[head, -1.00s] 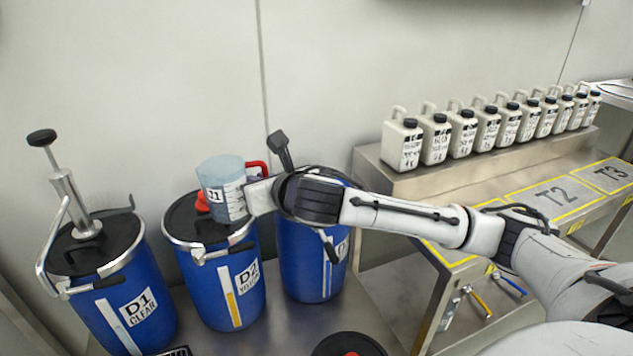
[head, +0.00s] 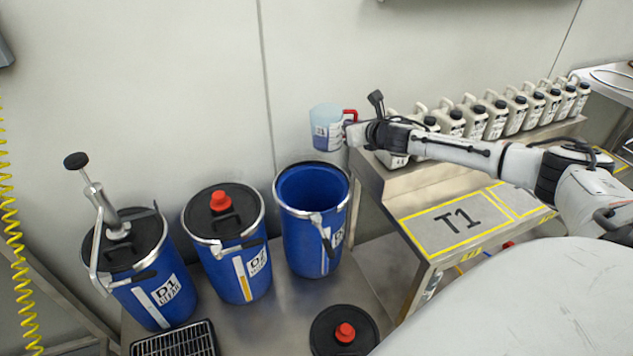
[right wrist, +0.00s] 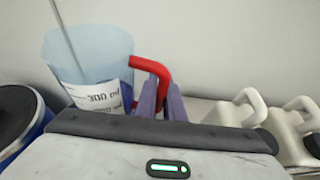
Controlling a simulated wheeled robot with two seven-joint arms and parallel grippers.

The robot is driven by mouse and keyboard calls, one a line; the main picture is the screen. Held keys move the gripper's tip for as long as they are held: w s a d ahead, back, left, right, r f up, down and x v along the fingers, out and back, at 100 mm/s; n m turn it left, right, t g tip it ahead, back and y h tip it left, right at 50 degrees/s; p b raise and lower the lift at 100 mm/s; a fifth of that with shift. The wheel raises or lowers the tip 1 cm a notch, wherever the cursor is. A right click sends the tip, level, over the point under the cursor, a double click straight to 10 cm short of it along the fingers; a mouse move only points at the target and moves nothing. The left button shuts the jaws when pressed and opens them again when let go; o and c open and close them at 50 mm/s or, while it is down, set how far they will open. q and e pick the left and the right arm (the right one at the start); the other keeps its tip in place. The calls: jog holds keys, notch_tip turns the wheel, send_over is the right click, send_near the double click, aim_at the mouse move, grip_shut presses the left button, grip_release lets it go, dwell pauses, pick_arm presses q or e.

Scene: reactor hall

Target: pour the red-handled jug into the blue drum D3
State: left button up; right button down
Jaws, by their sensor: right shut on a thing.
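The translucent jug (head: 327,130) with a red handle (head: 350,115) is held upright, with bluish liquid low inside. My right gripper (head: 353,133) is shut on its handle; the right wrist view shows the jug (right wrist: 88,65) left of the fingers (right wrist: 160,105), which close at the red handle (right wrist: 152,68). The blue drum D3 (head: 298,238) stands open, its inside empty as far as I can see. In the head view the jug appears above its back right rim, apart from it. D3's label is partly hidden by a dark clamp lever. My left gripper is out of view.
Drum D1 (head: 158,303) with a pump and lidded drum D2 (head: 240,285) stand left of D3. A black lid (head: 325,338) with a red cap lies in front. Several white canisters (head: 497,118) line a raised shelf at right, close behind my right arm. T1 (head: 450,222) is bare.

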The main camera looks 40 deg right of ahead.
jog(key=s+d+r+p, duration=0.2)
jog(key=d, duration=0.5)
jog(key=shift+s+d+r+p, duration=0.15)
jog(key=shift+s+r+p, duration=0.15)
jog(key=shift+s+p, duration=0.05)
jog(key=shift+f, duration=0.1)
